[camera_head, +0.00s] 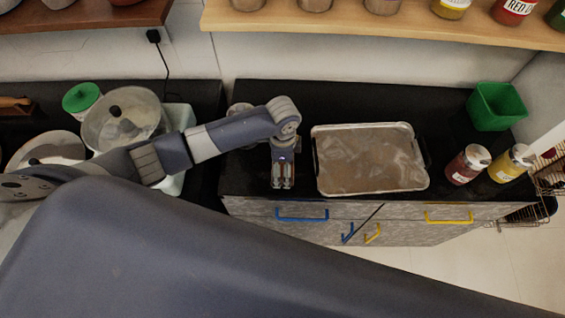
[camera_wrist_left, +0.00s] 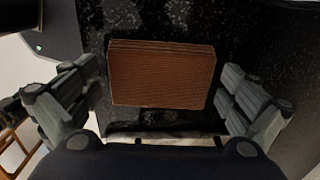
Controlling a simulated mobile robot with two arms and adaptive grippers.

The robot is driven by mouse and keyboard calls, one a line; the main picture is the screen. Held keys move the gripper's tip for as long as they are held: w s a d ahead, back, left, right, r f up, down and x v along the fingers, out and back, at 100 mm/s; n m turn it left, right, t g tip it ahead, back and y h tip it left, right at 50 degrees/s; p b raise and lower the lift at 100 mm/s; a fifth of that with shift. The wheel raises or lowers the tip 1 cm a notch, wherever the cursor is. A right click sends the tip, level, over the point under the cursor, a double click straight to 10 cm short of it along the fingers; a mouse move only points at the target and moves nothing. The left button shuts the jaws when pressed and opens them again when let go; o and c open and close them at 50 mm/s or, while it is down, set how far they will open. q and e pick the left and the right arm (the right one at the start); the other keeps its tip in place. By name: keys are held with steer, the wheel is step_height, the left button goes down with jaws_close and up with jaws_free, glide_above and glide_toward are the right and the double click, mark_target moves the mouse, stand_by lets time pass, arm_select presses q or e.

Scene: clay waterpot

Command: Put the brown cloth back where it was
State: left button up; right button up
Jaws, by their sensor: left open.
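The brown cloth (camera_wrist_left: 162,78) is a folded, ribbed reddish-brown stack on the black speckled countertop in the left wrist view. My left gripper (camera_wrist_left: 157,88) is open, with one finger on each side of the cloth and a visible gap to both sides. In the head view my left gripper (camera_head: 283,184) points down over the counter, left of the metal tray. The cloth cannot be made out there; the gripper and wrist seem to hide it. My right gripper does not show.
A metal tray (camera_head: 322,184) lies close to the right of the gripper. A green bin (camera_head: 497,106), a red jar (camera_head: 467,165) and a yellow jar (camera_head: 511,164) stand farther right. Pots, including one with a glass lid (camera_head: 122,122), stand left. A wooden shelf (camera_head: 400,26) with jars hangs above.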

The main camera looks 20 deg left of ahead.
mark_target(282, 165)
arm_select(q)
steer(key=shift+r, duration=0.1)
step_height(282, 165, up, 12)
steer(key=b, duration=0.1)
stand_by(0.4)
stand_by(0.4)
